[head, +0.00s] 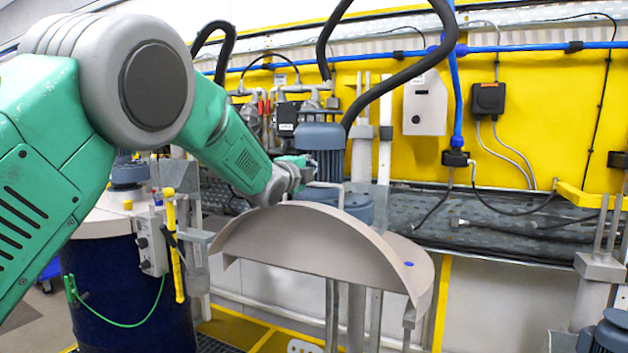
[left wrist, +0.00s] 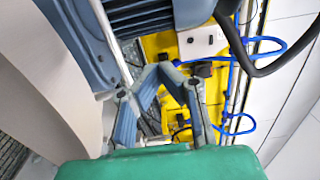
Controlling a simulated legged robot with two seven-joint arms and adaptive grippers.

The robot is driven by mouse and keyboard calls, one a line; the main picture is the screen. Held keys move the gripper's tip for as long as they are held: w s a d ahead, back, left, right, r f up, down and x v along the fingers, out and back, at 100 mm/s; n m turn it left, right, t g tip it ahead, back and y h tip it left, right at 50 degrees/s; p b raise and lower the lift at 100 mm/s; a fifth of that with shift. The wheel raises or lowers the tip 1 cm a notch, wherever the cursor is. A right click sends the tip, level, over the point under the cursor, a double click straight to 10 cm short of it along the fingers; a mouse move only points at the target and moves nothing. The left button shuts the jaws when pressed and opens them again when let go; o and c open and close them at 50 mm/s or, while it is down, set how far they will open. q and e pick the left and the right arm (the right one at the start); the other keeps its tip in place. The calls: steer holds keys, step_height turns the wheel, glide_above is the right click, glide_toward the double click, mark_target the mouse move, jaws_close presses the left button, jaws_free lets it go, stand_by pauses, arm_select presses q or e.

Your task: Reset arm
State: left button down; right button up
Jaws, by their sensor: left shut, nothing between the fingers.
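My left arm (head: 232,140), green with grey joints, comes in from the left in the head view and reaches toward the middle. My left gripper (head: 298,172) is small and partly hidden there, close to the blue agitator motor (head: 320,140) and above the curved grey cover (head: 300,240). In the left wrist view the gripper's fingers (left wrist: 160,72) come together at their tips with nothing held. The ribbed blue motor (left wrist: 140,15) shows beyond them at the top, and the pale cover (left wrist: 55,75) at the left. My right gripper is not in view.
A dark blue drum (head: 125,290) with a yellow-handled fitting (head: 174,240) stands at the left. A yellow wall panel (head: 560,110) carries blue pipe, black hoses and boxes behind. Another motor (head: 608,335) sits at the lower right corner.

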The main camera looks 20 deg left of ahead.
arm_select(q)
steer(key=s+r+b, duration=0.2)
steer(key=s+r, duration=0.3)
steer(key=s, duration=0.1)
step_height(320, 180, down, 24)
steer(key=s+n+g+b, duration=0.2)
steer(key=n+g, duration=0.2)
steer(key=s+f+n+g+b, duration=0.15)
steer(key=s+f, duration=0.25)
steer(key=f, duration=0.4)
steer(key=s+f+n+g+y, duration=0.1)
steer(key=s+f+n, duration=0.15)
steer(key=f, duration=0.45)
steer(key=s+f+n+g+b, duration=0.1)
steer(key=s+f+g, duration=0.1)
steer(key=s+f, duration=0.45)
steer(key=s+f+n+g+b, duration=0.3)
steer(key=s+f+n+g, duration=0.2)
steer(key=s+f, duration=1.35)
steer(key=s+f+n+g+b, duration=0.1)
steer(key=s+f, duration=0.3)
steer(key=s, duration=0.5)
steer(key=s+d+f+n+g+b, duration=0.1)
steer(key=s+f+n+g, duration=0.2)
steer(key=s, duration=0.7)
steer(key=shift+f+y, duration=0.3)
steer(key=shift+f, duration=0.2)
